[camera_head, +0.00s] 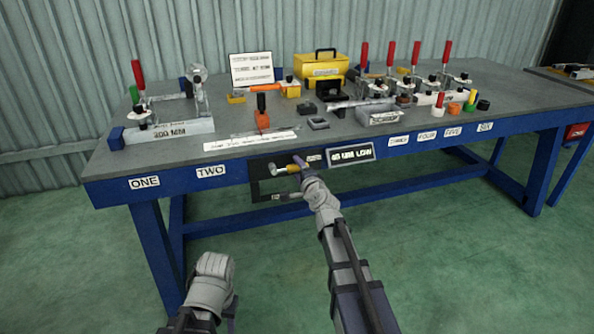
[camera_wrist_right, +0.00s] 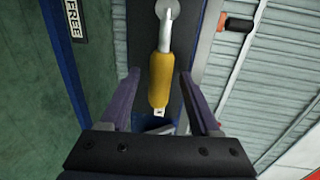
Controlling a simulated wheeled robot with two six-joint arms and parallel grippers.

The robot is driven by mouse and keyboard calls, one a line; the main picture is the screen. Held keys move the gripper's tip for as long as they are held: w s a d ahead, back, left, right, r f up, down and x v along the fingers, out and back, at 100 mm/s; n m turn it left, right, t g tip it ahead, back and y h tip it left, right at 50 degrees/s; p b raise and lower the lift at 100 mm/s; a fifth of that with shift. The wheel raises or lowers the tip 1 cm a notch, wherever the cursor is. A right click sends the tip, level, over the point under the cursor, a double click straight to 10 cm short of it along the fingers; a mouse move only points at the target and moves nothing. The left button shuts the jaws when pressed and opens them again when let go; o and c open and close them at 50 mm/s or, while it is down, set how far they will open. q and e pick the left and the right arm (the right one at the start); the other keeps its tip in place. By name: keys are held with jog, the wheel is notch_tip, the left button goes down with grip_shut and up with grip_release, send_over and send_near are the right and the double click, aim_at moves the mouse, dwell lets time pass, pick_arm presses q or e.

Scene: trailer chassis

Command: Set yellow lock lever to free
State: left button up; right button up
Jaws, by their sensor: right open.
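The yellow lock lever (camera_wrist_right: 161,80) has a yellow grip on a pale metal stem, which runs up to a round pivot at the top of the right wrist view. In the head view the lever (camera_head: 291,168) shows small at the table's front edge, lying roughly sideways. My right gripper (camera_wrist_right: 160,88) is open, with one finger on each side of the yellow grip and visible gaps between. In the head view my right gripper (camera_head: 302,165) is at the lever's right end. My left arm is low at the front; its fingers are not visible.
A FREE label (camera_wrist_right: 75,20) is left of the lever in the right wrist view. A dark panel (camera_head: 258,182) hangs below the table edge around the lever. The grey tabletop (camera_head: 340,130) holds red-handled clamps, a yellow toolbox (camera_head: 320,66) and several small parts. Open floor lies in front.

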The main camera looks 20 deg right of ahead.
jog(key=shift+w+f, duration=0.1)
jog(key=shift+w, duration=0.55)
jog(key=shift+s, duration=0.1)
grip_shut()
dwell(0.9)
